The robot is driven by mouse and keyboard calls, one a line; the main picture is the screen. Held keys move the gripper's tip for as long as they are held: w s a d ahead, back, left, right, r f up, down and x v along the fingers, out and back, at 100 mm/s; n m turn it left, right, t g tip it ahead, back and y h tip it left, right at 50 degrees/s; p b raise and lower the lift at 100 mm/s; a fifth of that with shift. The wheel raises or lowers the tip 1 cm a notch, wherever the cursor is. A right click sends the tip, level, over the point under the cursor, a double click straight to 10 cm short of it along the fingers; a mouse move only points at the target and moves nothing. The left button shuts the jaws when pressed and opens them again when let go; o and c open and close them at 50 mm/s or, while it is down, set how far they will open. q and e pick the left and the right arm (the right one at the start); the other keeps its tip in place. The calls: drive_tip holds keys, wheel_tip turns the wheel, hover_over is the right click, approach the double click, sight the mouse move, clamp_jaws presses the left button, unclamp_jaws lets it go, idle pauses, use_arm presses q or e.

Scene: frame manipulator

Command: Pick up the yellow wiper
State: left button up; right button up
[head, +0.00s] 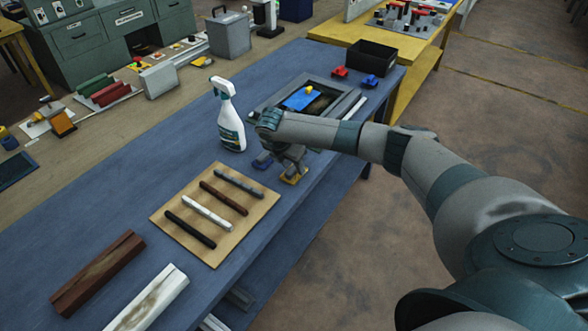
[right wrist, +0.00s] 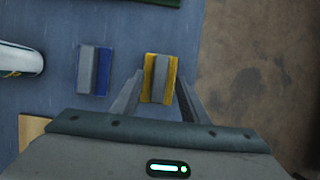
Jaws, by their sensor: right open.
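The yellow wiper (right wrist: 159,78) lies near the table's right edge, a small yellow block with a grey strip along its middle. In the right wrist view it sits between the two fingers of my right gripper (right wrist: 157,100), which are open with a gap on each side. In the head view the yellow wiper (head: 294,175) shows just below my right gripper (head: 290,160), partly covered by it. I cannot tell the exact height of the fingers over it. My left gripper is out of view.
A blue wiper (right wrist: 94,70) lies left of the yellow one. A spray bottle (head: 230,118) stands on the blue table (head: 130,205). A wooden board (head: 172,228) with several bars lies nearer. A frame (head: 335,92) and black box (head: 371,63) are farther back.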

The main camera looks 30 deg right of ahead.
drive_tip(key=shift+w+d+f, duration=0.1)
drive_tip(key=shift+f, duration=0.35)
clamp_jaws()
drive_tip(key=shift+r, duration=0.15)
